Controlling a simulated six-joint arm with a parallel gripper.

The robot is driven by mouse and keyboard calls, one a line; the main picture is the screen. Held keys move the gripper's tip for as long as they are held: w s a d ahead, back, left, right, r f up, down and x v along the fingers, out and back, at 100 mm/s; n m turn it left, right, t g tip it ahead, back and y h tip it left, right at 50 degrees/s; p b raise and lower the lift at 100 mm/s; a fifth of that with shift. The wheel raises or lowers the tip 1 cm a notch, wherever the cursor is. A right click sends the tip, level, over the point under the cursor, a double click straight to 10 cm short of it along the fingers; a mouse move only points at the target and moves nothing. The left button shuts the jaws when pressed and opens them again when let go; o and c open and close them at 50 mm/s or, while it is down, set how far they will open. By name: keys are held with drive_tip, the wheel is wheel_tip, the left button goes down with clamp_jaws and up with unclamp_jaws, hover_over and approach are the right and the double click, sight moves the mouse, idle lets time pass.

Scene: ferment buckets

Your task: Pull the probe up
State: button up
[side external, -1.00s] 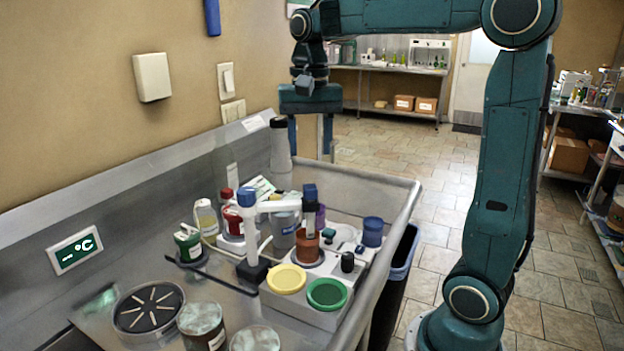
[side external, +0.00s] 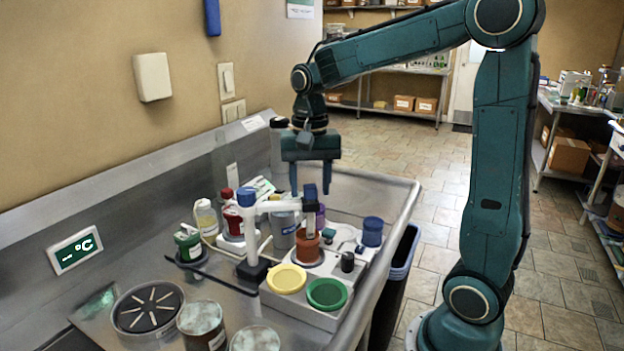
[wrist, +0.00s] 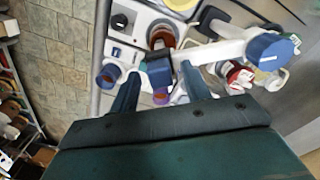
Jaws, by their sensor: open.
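The probe (side external: 310,208) stands upright in the white arm of a stand (side external: 246,222), with a dark blue head and a pale body. Its lower end goes into an open orange-brown bucket (side external: 307,247), where the tip is hidden. In the wrist view the probe's dark blue head (wrist: 158,72) shows between my fingers, beyond their tips. My gripper (side external: 310,189) is open and empty, pointing down, with its fingertips around the height of the probe head. In the wrist view my gripper (wrist: 160,88) has one finger on each side of the head, apart from it.
A yellow lid (side external: 287,278) and a green lid (side external: 326,294) lie on the white block in front of the bucket. Red- and green-lidded jars stand left.

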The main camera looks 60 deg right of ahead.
clamp_jaws()
drive_tip(key=shift+r, duration=3.1)
drive_tip(key=shift+c, duration=1.4)
unclamp_jaws()
drive_tip(key=shift+o, duration=1.4)
wheel_tip(320, 180, up, 14)
drive_tip(key=shift+f, duration=0.15)
